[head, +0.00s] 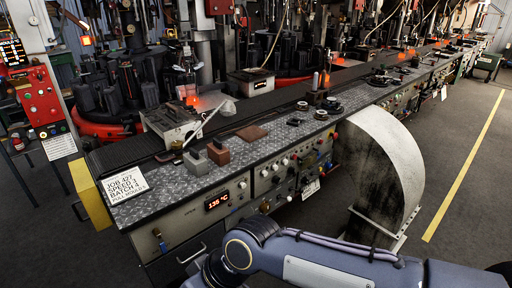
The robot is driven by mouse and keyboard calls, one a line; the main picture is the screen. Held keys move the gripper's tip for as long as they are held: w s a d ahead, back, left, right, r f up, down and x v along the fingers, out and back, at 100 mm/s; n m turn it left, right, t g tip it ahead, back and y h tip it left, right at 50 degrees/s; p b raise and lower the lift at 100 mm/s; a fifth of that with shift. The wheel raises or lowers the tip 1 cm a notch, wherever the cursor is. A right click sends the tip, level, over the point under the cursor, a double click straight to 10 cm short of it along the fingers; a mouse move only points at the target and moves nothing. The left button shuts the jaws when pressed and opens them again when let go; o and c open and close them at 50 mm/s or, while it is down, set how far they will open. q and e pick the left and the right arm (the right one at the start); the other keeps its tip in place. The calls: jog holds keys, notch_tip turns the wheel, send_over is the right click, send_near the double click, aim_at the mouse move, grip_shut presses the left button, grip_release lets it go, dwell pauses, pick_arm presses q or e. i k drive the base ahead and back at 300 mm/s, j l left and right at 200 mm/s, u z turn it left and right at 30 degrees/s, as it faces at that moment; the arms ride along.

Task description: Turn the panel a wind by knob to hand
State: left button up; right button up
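A long bench with a diamond-plate top (160,195) runs from the lower left to the upper right. Its front is a row of control panels (268,180) with several small knobs, some round and pale, some dark. The near panel has a red display (217,200) reading about 135 °C, and a blue-and-brass valve or knob (161,240) lower down. I cannot tell which panel or knob the task means. One of my arms comes in from the right across the bottom, in front of the lower panels. Neither gripper shows; that arm's end is cut off by the bottom edge.
A big curved grey metal guard (385,170) stands on the floor against the bench front. A red control box (45,100) is at the left. Open floor with a yellow line (465,165) lies at right.

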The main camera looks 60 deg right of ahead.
aim_at(276, 179)
jog(key=z, duration=2.35)
